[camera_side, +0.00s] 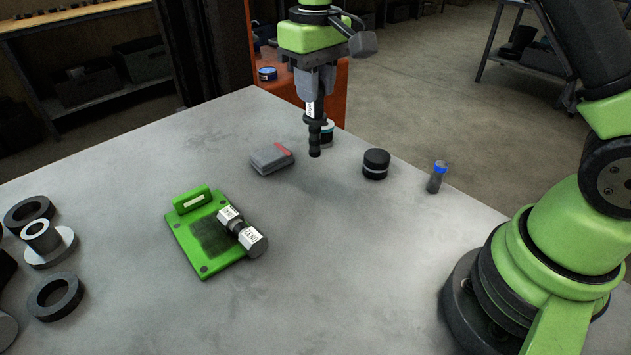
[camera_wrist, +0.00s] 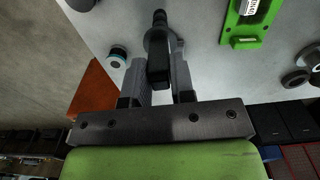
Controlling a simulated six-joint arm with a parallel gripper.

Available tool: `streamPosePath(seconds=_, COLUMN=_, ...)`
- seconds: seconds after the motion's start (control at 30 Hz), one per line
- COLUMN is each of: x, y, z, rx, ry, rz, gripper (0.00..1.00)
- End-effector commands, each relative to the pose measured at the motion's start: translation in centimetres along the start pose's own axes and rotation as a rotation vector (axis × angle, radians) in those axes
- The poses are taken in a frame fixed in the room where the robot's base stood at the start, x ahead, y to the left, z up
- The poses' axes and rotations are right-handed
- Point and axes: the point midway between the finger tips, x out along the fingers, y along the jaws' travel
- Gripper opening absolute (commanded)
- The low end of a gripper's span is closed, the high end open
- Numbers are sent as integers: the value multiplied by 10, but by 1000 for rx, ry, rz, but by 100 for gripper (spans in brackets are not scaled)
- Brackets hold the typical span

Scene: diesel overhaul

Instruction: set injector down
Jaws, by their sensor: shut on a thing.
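My gripper (camera_side: 314,88) is shut on the injector (camera_side: 315,133), a dark, slim, stepped part with a white label near its top. It hangs upright, tip down, over the far part of the grey table. The side view does not make clear how high its tip is above the table. In the wrist view the injector (camera_wrist: 159,45) sits between the two fingers of my gripper (camera_wrist: 160,78). A green plate (camera_side: 210,237) with a raised green block lies on the table, left of and nearer than the injector.
A grey folded cloth or pad with a red strip (camera_side: 271,158) lies left of the injector. A teal-and-white jar (camera_side: 327,132) stands behind it, a black cylinder (camera_side: 376,164) and a blue-topped piece (camera_side: 437,176) to the right. Dark rings (camera_side: 55,297) lie far left. The front middle is clear.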

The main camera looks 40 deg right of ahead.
Motion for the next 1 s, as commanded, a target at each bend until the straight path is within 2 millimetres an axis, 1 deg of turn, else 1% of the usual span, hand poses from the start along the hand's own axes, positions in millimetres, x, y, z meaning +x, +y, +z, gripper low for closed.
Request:
streamPosePath(seconds=0.07, x=14, y=3, z=0, rx=0, ry=-7, rz=0, gripper=0)
streamPosePath(seconds=0.2, x=41, y=2, z=1, rx=-2, ry=-7, rz=0, gripper=0)
streamPosePath(seconds=0.3, x=54, y=2, z=0, rx=-1, ry=-4, rz=0, gripper=0)
streamPosePath(seconds=0.37, x=58, y=2, z=0, rx=-2, ry=-3, rz=0, gripper=0)
streamPosePath(seconds=0.6, x=90, y=2, z=1, rx=-1, ry=-4, rz=0, gripper=0)
streamPosePath(seconds=0.7, x=95, y=2, z=0, rx=0, ry=-2, rz=-1, gripper=0)
streamPosePath(seconds=1.0, x=97, y=2, z=0, rx=0, ry=0, rz=0, gripper=0)
